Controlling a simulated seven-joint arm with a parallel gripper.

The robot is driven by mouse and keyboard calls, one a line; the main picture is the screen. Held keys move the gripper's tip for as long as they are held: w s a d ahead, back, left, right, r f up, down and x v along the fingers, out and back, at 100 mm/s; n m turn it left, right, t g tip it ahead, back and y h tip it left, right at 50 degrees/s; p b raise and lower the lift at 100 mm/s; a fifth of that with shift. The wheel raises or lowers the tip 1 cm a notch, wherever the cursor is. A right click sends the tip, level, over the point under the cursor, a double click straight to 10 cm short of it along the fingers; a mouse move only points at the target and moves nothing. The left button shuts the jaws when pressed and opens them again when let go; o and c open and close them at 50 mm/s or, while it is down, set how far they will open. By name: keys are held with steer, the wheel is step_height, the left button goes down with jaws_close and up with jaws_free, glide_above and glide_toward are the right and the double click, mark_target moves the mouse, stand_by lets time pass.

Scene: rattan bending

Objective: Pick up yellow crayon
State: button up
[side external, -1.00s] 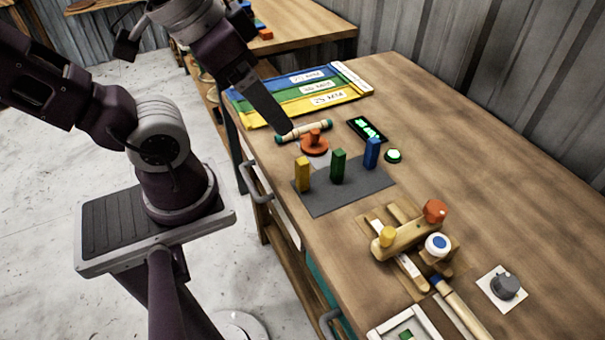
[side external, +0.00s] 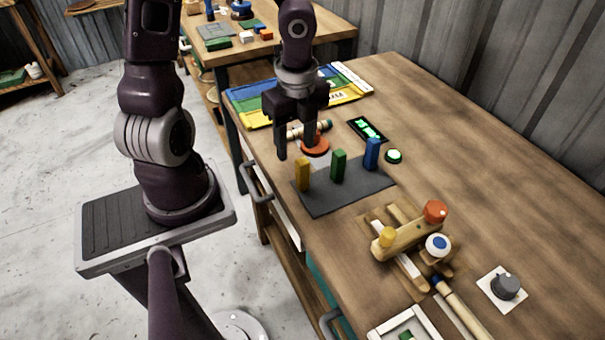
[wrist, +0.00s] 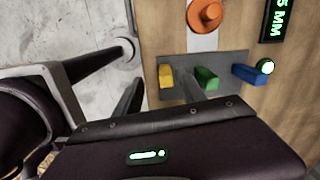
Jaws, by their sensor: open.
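The yellow crayon, a small upright yellow block (side external: 302,174), stands at the left end of a dark grey mat (side external: 340,194). In the wrist view the yellow block (wrist: 166,76) shows between my two fingers, a little beyond them. My gripper (side external: 295,148) is open and empty, pointing down, above and slightly behind the yellow block in the side view. In the wrist view my gripper (wrist: 160,92) is partly hidden by its own dark body. I see no contact with the block.
A green block (side external: 338,166) and a blue block (side external: 372,154) stand in a row on the same mat. An orange round knob (side external: 315,147) sits close behind my gripper. A lit display (side external: 367,130) and a green button (side external: 394,156) are at the right. A wooden jig (side external: 405,240) stands nearer the front.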

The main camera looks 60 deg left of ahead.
mark_target(302, 173)
steer(key=shift+w+d+f+m+h, duration=0.15)
steer(key=shift+f+m+h, duration=0.15)
steer(key=shift+f+m, duration=0.15)
steer(key=f, duration=0.4)
steer(key=d+f, duration=0.1)
steer(key=f, duration=0.2)
steer(key=shift+w+f, duration=0.1)
steer(key=shift+w, duration=0.2)
jaws_close()
